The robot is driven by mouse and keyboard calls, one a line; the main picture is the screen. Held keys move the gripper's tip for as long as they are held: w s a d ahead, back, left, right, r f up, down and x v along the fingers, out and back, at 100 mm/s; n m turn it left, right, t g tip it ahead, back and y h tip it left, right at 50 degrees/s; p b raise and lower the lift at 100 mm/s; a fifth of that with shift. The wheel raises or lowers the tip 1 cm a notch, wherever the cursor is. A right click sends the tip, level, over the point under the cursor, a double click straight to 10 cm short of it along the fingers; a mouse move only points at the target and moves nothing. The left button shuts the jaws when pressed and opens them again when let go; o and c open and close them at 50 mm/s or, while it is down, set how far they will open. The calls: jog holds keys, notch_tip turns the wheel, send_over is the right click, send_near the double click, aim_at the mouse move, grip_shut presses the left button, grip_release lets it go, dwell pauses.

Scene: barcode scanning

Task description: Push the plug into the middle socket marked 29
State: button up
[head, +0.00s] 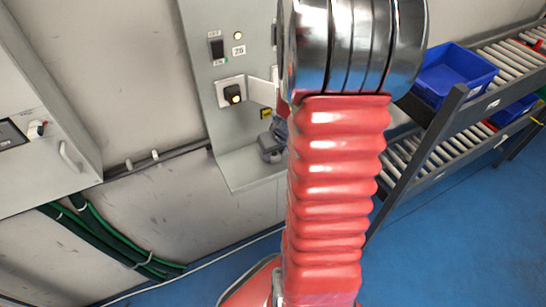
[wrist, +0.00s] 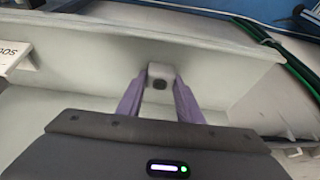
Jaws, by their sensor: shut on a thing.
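My gripper (wrist: 160,90) is shut, with two purple fingers on either side of a pale block with a dark round spot, which I take to be the plug (wrist: 161,78). In the head view my gripper (head: 271,146) shows only in part, dark grey, just above the ledge of the grey panel, and the plug cannot be made out. A label marked 29 (head: 239,50) is on the grey panel (head: 200,22). Below it, a pale square plate (head: 222,84) carries a black round fitting with a yellow centre (head: 233,94). My arm hides the panel's right part, and I cannot tell which fitting is the middle socket.
A black switch (head: 217,48) sits left of the label. A small yellow tag (head: 265,114) is right of the plate. The panel's ledge (head: 243,168) juts out below. A roller rack with a blue bin (head: 452,76) stands at the right. Green cables (head: 110,240) run low at the left.

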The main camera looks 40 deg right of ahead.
jog(key=shift+c, duration=1.4)
jog(key=shift+r, duration=0.1)
